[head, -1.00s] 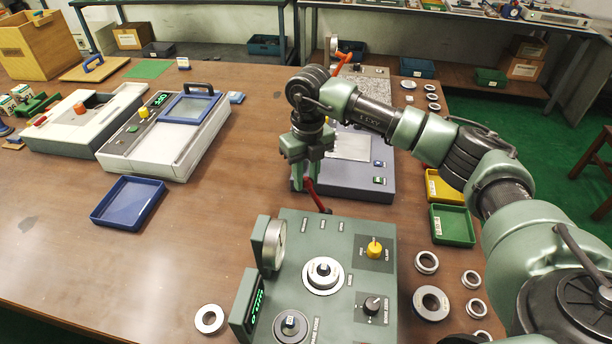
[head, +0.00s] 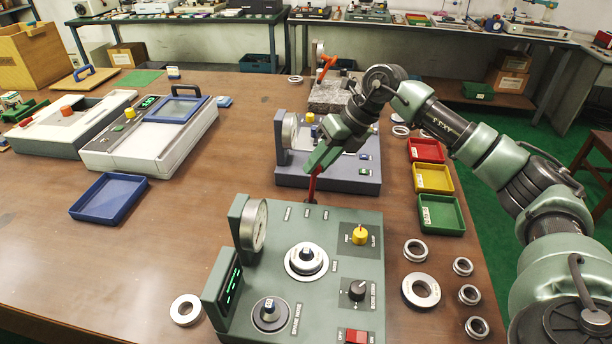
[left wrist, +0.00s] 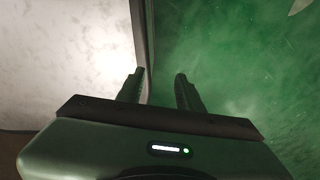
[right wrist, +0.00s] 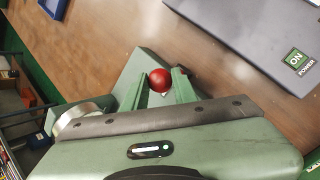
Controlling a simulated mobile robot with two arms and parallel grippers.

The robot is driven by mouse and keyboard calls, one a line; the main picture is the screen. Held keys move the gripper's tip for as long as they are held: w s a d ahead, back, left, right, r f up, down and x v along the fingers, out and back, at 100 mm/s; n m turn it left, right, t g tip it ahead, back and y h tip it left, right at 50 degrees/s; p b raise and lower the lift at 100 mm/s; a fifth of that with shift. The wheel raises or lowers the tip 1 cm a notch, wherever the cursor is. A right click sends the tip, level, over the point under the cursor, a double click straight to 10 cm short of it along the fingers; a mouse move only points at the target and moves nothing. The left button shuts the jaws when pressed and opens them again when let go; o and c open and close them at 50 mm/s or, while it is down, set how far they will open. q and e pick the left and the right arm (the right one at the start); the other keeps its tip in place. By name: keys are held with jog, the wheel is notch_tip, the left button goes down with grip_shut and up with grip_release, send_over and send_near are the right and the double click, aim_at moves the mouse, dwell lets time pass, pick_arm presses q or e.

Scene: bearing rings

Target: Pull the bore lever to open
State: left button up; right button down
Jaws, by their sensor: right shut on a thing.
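The green bore gauge station (head: 345,255) stands at the near middle of the table, with a dial, a lit display and knobs. Its red bore lever (head: 312,187) rises from the far edge, leaning slightly right in the head view. My right gripper (head: 316,162) is shut on the lever's upper end. In the right wrist view the lever's round red knob (right wrist: 160,79) sits between the fingers. My left gripper (left wrist: 158,82) is open and empty in its wrist view, facing a pale panel and green floor; it is outside the head view.
A grey-blue device (head: 340,172) stands just behind the station, close to my right gripper. Steel rings (head: 421,291) and red, yellow and green trays (head: 440,214) lie to the right. A blue tray (head: 110,198) and a white device (head: 150,135) are on the left.

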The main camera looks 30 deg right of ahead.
pick_arm(q)
jog(key=shift+w+d+f+b, duration=0.15)
jog(key=shift+f+b, duration=0.15)
jog(key=shift+f, duration=0.15)
jog(key=shift+w+d+f+b, duration=0.15)
jog(key=shift+f+b, duration=0.1)
jog(key=shift+f, duration=0.2)
pick_arm(e)
jog(key=s+d, duration=0.1)
jog(key=s+d+f, duration=0.2)
jog(key=shift+d, duration=0.4)
pick_arm(q)
jog(key=shift+s, duration=0.1)
pick_arm(e)
jog(key=shift+s+f, duration=0.1)
jog(key=c, duration=1.1)
grip_release()
jog(key=shift+d, duration=0.25)
jog(key=shift+r, duration=0.25)
